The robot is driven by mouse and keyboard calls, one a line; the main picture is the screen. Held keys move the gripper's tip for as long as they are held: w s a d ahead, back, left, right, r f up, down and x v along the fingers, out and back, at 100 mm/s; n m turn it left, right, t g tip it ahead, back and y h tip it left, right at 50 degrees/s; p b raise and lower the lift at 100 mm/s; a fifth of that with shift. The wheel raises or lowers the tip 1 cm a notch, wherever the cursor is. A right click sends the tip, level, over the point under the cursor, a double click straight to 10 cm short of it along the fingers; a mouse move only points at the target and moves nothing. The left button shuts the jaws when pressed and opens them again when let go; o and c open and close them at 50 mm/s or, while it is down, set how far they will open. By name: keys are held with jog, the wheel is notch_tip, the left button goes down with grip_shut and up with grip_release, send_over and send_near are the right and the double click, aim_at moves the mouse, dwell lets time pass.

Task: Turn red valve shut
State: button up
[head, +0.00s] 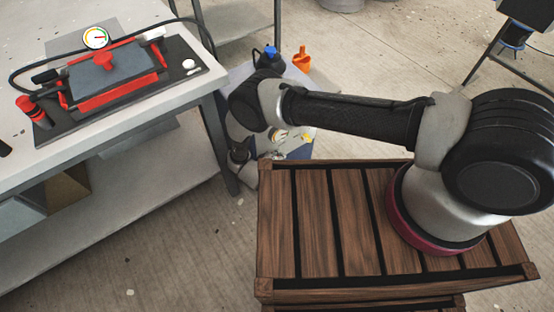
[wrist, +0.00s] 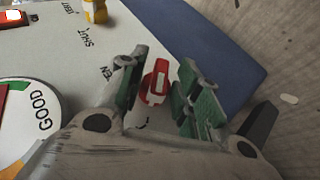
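In the head view the panel (head: 298,142) lies low beyond my wooden base, partly behind my arm. The valve is hidden there.
A gauge dial marked GOOD (wrist: 30,115) and a yellow fitting (wrist: 95,11) are on the panel. A blue surface (wrist: 205,40) borders it. In the head view, an orange bottle (head: 302,61) stands behind my arm. A table (head: 95,145) with a red-clamped mould (head: 110,75) is at left.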

jog(key=o, duration=0.3)
jog(key=shift+a, duration=0.15)
jog(key=v, duration=1.2)
